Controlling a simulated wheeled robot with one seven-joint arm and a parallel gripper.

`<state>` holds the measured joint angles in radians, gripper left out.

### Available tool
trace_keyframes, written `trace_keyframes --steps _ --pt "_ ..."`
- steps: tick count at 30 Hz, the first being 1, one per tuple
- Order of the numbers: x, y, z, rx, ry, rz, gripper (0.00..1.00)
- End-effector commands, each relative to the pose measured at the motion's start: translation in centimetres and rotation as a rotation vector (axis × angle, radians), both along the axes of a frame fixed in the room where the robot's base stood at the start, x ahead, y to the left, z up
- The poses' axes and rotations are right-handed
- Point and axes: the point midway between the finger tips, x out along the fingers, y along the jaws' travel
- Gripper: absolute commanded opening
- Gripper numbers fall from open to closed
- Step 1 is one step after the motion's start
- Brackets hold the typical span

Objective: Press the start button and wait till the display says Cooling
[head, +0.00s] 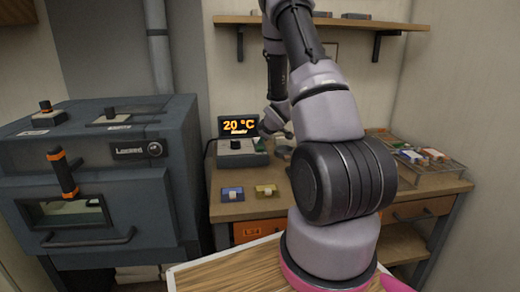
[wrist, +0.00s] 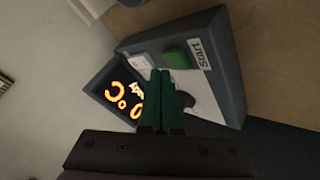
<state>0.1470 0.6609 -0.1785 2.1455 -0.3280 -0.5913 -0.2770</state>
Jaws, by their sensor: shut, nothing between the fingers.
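The control box (head: 243,158) stands on the bench in the head view, with a lit display (head: 239,126) behind it reading "20 °C" in orange. A smaller second line looks like "Ready" but is hard to read. In the wrist view the display (wrist: 124,100) is turned and partly covered by my fingers. The green start button (wrist: 176,58) sits on the grey box beside a "Start" label (wrist: 201,54). My gripper (wrist: 165,74) is shut and empty. Its green fingertips appear just short of the button in the picture; I cannot tell whether they touch.
A large blue-grey kiln (head: 110,170) with an orange-banded handle stands at left. A wire tray (head: 428,165) with small items is at right. A shelf (head: 350,23) hangs above.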

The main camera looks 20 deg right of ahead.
Motion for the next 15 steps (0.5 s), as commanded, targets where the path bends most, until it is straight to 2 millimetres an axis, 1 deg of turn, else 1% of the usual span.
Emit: trace_keyframes --steps 5,15 --pt "-0.01 0.01 -0.06 0.0 0.0 0.0 0.0" --pt "0.01 0.01 -0.83 -0.001 0.0 0.001 0.0"
